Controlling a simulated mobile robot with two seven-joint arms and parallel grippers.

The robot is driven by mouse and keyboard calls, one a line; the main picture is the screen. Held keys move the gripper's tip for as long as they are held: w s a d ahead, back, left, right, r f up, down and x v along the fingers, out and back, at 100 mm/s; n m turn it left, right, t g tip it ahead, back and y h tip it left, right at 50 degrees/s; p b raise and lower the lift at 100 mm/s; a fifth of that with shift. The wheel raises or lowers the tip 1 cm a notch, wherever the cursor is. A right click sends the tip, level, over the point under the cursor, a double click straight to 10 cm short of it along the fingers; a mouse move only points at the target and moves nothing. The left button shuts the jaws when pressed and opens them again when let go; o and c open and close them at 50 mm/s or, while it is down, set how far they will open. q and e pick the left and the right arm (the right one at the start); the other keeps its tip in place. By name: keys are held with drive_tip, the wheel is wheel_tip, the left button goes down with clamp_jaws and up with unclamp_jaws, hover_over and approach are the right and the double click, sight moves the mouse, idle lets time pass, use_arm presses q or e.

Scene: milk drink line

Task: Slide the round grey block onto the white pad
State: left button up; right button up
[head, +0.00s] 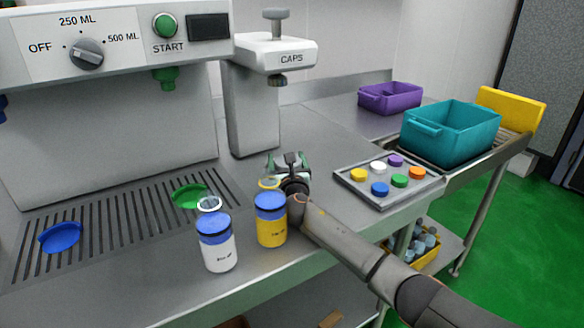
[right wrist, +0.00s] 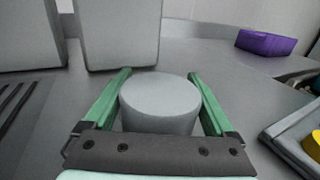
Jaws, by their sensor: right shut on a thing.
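The round grey block (right wrist: 160,103) shows in the right wrist view as a short upright cylinder on the grey worktop. My right gripper (right wrist: 161,78) is shut on it, with one green finger along each side. In the head view my right gripper (head: 288,163) is low over the worktop, in front of the capping machine and behind the yellow bottle. The block is mostly hidden by the gripper there. I cannot make out a white pad in either view. My left gripper is not in view.
A white bottle (head: 219,252) and a yellow bottle (head: 270,228), both with blue bands, stand near the front edge. The capping machine (head: 255,105) stands behind the gripper. A tray of coloured caps (head: 424,188) lies to the right. Purple (head: 390,98) and teal (head: 450,137) crates stand beyond.

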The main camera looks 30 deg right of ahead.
drive_tip(key=shift+w+a+b, duration=0.15)
drive_tip(key=shift+w+b, duration=0.4)
drive_tip(key=shift+w, duration=0.8)
drive_tip(key=shift+w+a, duration=0.1)
